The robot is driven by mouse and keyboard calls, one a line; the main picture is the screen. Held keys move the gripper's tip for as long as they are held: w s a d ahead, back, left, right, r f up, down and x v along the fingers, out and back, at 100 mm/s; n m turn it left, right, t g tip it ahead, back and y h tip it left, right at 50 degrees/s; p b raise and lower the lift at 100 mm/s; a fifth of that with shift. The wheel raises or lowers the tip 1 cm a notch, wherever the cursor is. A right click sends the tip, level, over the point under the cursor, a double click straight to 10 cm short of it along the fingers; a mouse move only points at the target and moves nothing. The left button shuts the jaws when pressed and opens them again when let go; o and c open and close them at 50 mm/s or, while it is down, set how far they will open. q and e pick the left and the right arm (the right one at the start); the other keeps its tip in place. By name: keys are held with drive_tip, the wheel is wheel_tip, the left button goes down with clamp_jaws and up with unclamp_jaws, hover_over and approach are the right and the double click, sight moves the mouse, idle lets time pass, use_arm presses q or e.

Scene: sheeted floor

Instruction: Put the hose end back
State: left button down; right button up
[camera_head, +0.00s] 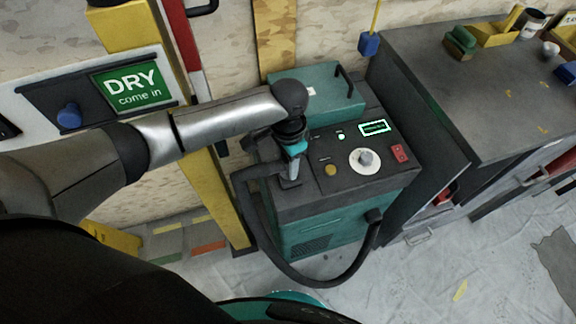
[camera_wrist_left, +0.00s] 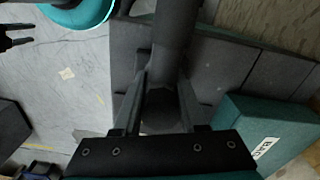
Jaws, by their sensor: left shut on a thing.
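The teal and dark grey machine (camera_head: 345,222) stands on the floor in the middle of the head view. Its black hose (camera_head: 312,283) leaves the front right, loops down and rises on the left to the hose end (camera_head: 262,172). My left gripper (camera_head: 290,178) is shut on the hose end at the machine's left top edge. In the left wrist view the dark hose end (camera_wrist_left: 172,45) lies between the fingers of my left gripper (camera_wrist_left: 160,112). Whether it touches the machine is hidden. My right gripper (camera_wrist_left: 15,35) shows at the far left with fingers apart.
A teal box (camera_head: 318,92) with a handle sits on the machine's back; its label shows in the left wrist view (camera_wrist_left: 265,148). A grey workbench (camera_head: 450,95) stands right. A yellow post (camera_head: 212,200) and green sign (camera_head: 133,82) are left. Sheeted floor lies in front.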

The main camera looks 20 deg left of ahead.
use_arm(q)
drive_tip(key=shift+f, duration=0.3)
drive_tip(key=shift+f, duration=0.2)
drive_tip(key=shift+c, duration=2.3)
unclamp_jaws()
wheel_tip(320, 180, up, 12)
drive_tip(key=p, duration=0.3)
drive_tip(key=shift+r, duration=0.2)
